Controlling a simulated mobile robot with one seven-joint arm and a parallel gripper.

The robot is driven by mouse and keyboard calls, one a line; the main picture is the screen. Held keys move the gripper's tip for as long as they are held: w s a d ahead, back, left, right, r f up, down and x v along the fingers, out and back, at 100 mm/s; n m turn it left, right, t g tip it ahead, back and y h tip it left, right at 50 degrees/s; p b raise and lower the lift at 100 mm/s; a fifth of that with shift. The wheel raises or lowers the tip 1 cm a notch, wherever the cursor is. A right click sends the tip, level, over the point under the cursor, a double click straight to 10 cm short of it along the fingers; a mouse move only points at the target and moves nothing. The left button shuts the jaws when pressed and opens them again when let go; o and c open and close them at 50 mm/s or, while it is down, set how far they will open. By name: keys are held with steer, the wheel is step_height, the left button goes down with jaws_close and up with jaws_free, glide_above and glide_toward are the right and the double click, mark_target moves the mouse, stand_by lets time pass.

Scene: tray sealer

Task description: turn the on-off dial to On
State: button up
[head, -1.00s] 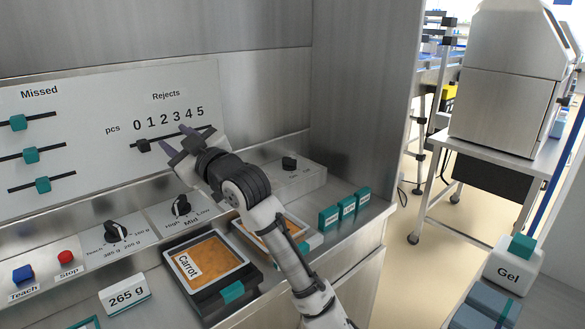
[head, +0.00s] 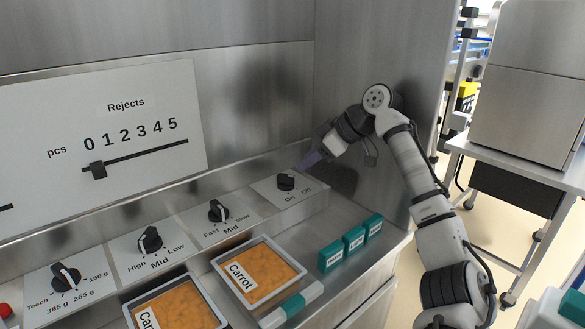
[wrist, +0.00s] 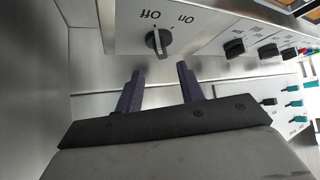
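The on-off dial (head: 286,181) is a black knob on a light panel at the right end of the dial row, with "On" and "Off" printed in front of it. In the wrist view the dial (wrist: 158,42) lies just beyond my fingertips, and its pale mark seems to face "Off". The fingers look clear of the knob.
Other dials, including the Fast/Slow dial (head: 219,211) and High/Low dial (head: 150,240), stand to the left. A carrot tray (head: 258,271) and several teal blocks (head: 353,240) are in front. A steel wall (head: 350,70) stands close behind and beside my gripper.

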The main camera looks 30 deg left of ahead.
mark_target(287, 176)
steer(key=x, duration=0.7)
steer(key=shift+s+b, duration=0.1)
steer(key=shift+b, duration=0.2)
steer(key=shift+c, duration=0.5)
jaws_close()
